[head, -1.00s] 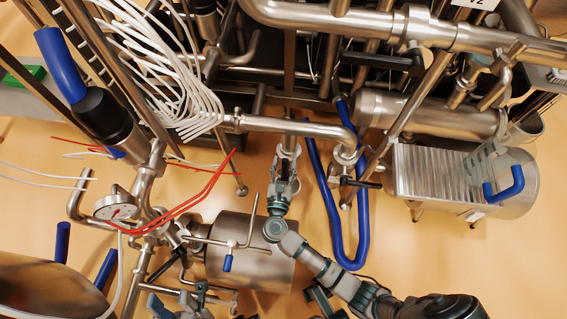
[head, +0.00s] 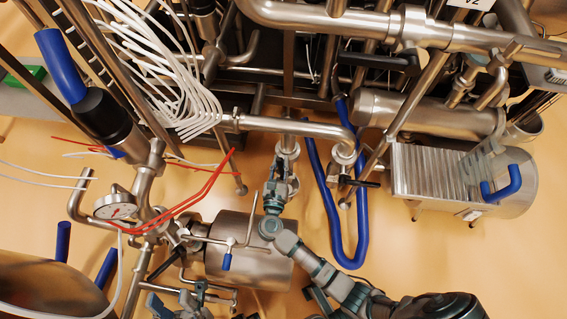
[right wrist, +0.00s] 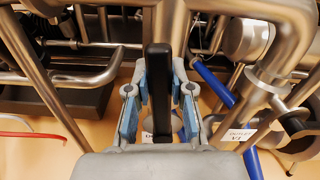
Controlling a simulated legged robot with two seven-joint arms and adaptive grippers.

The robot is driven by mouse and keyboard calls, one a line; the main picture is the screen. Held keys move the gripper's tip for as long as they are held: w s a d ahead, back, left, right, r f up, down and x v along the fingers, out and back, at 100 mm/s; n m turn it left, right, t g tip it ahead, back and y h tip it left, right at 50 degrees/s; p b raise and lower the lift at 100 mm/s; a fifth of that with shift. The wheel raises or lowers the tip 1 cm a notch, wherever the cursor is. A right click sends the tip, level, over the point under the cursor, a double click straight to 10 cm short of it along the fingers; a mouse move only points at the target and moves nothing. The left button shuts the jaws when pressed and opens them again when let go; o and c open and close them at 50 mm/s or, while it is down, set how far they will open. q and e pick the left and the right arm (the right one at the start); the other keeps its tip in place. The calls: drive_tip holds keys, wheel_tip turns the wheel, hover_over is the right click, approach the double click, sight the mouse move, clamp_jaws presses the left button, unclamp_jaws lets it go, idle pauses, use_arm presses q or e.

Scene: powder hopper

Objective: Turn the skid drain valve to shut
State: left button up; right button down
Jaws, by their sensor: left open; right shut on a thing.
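My right gripper (head: 279,186) is at the vertical steel pipe in the middle of the head view. In the right wrist view its blue-padded fingers (right wrist: 158,95) are shut on a black valve handle (right wrist: 158,75). The handle runs lengthwise up the picture between the fingers. A tag behind it is mostly covered, so I cannot read it whole. In the head view the gripper hides the handle, and the steel valve fitting (head: 288,157) shows just above. My left gripper (head: 188,300) is open at the bottom edge, below the steel cylinder, apart from this valve.
Another black handle (head: 360,182) stands close on the right, beside a looped blue hose (head: 349,262). A tag reading OUTLET V1 (right wrist: 236,135) hangs there. A steel cylinder (head: 240,268) lies below left, with red tubes (head: 205,190) nearby. Open floor (head: 430,260) lies at lower right.

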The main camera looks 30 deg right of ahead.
drive_tip(key=shift+w+a+f+n, duration=0.35)
drive_tip(key=shift+a+n, duration=0.3)
drive_tip(key=shift+n, duration=0.3)
drive_tip(key=shift+w+a+f+n, duration=0.2)
drive_tip(key=shift+w+a+n, duration=0.35)
drive_tip(key=shift+n, duration=0.35)
drive_tip(key=shift+w+a+f+n, duration=0.3)
drive_tip(key=shift+a+n, duration=0.4)
drive_tip(key=shift+n, duration=0.25)
drive_tip(key=c, duration=1)
unclamp_jaws()
drive_tip(key=shift+a, duration=0.1)
drive_tip(key=v, duration=0.7)
drive_tip(key=shift+a, duration=0.15)
drive_tip(key=shift+s+f, duration=0.1)
drive_tip(key=shift+s, duration=0.05)
